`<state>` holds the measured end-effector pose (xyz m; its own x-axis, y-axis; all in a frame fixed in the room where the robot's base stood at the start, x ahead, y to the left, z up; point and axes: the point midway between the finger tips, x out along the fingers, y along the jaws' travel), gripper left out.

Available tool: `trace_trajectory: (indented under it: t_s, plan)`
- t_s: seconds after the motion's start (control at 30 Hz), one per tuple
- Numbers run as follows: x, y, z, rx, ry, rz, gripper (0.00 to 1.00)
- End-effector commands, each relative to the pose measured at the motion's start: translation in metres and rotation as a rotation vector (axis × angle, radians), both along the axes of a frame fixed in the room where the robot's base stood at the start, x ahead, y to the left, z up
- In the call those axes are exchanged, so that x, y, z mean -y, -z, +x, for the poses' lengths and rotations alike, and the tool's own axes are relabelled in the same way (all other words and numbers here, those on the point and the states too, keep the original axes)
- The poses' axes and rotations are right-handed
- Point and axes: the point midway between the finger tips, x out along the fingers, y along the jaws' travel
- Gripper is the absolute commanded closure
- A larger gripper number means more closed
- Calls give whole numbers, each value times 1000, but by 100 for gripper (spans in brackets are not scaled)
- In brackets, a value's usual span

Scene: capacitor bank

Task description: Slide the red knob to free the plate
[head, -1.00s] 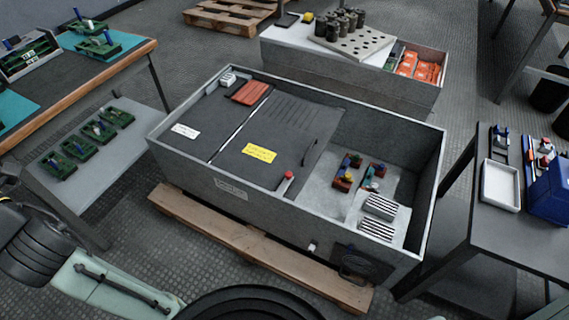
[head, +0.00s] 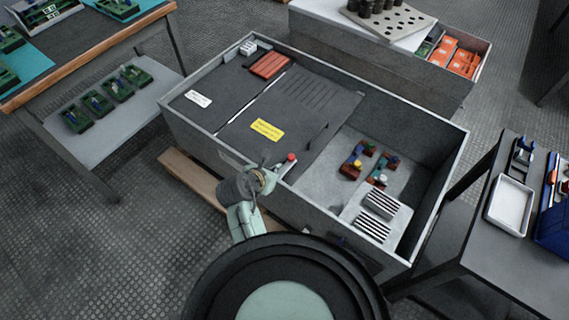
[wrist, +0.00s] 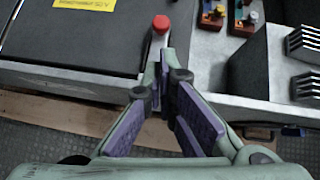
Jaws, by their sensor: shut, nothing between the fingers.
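The red knob (head: 291,157) sits on a pale strip at the front edge of the dark plate (head: 312,97), which bears a yellow label (head: 266,129). In the wrist view the red knob (wrist: 161,23) is at top centre, and part of the plate (wrist: 70,38) fills the upper left. My gripper (head: 277,172) is at the front wall of the grey box, just in front of the knob. In the wrist view my gripper (wrist: 162,75) has its tips together, empty, pointing toward the knob. The tips appear apart from the knob.
The open compartment of the grey box (head: 455,160) holds small coloured parts (head: 370,162) and striped blocks (head: 381,204) right of the plate. A table with a white tray (head: 510,201) stands at right. A bench with green boards (head: 98,102) stands at left.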

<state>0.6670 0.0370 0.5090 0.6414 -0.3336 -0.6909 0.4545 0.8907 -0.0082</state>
Motion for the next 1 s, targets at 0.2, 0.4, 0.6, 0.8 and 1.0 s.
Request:
trace_trajectory:
  t_s: [0.2,0.4,0.6,0.8,1.0]
  plan:
    - [12,25,24,0,3,3,100]
    - [23,48,47,4,1,6,100]
    - [29,61,59,4,1,6,100]
    - [29,63,61,6,0,7,100]
    - [29,62,61,6,0,7,100]
